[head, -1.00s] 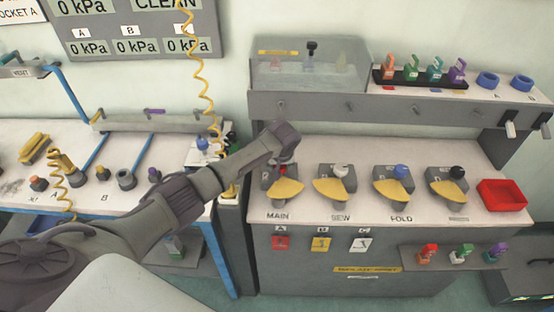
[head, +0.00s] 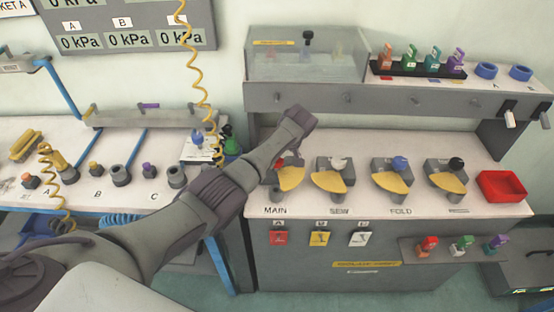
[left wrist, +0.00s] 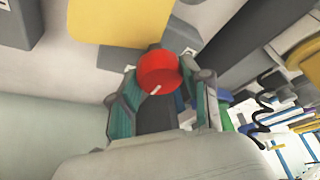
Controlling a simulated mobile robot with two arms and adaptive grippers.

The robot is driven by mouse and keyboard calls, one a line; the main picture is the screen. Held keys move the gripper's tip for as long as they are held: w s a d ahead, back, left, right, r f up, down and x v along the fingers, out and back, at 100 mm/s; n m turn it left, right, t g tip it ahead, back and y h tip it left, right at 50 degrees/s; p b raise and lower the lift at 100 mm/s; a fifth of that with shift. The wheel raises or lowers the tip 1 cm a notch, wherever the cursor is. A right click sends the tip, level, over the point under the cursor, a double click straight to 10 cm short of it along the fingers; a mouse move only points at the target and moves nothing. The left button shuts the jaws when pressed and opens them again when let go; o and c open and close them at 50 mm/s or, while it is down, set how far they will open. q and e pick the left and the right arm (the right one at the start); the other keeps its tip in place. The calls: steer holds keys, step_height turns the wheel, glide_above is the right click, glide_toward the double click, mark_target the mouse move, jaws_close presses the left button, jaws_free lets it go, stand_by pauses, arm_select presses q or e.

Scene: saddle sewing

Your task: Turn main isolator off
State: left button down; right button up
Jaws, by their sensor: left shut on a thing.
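The main isolator is the leftmost of the switches on the bench panel, with a grey base, a yellow flap (head: 291,179) and a MAIN label (head: 275,210) below. Its red knob (left wrist: 158,73) has a white pointer line and shows clearly in the left wrist view. My left gripper (left wrist: 160,80) is shut on this red knob, one finger on each side. In the head view my left arm (head: 250,165) reaches across to the switch, and its wrist hides most of the knob and the fingers. My right gripper is not in view.
Similar switches with white (head: 338,163), blue (head: 400,163) and black (head: 456,164) knobs stand to the right. A red tray (head: 502,186) is at the panel's right end. A clear box (head: 305,62) is above, and a yellow coiled hose (head: 196,75) hangs to the left.

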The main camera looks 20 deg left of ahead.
mark_target(288, 177)
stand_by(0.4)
arm_select(q)
steer(key=c, duration=0.5)
jaws_free()
steer(key=v, duration=1.2)
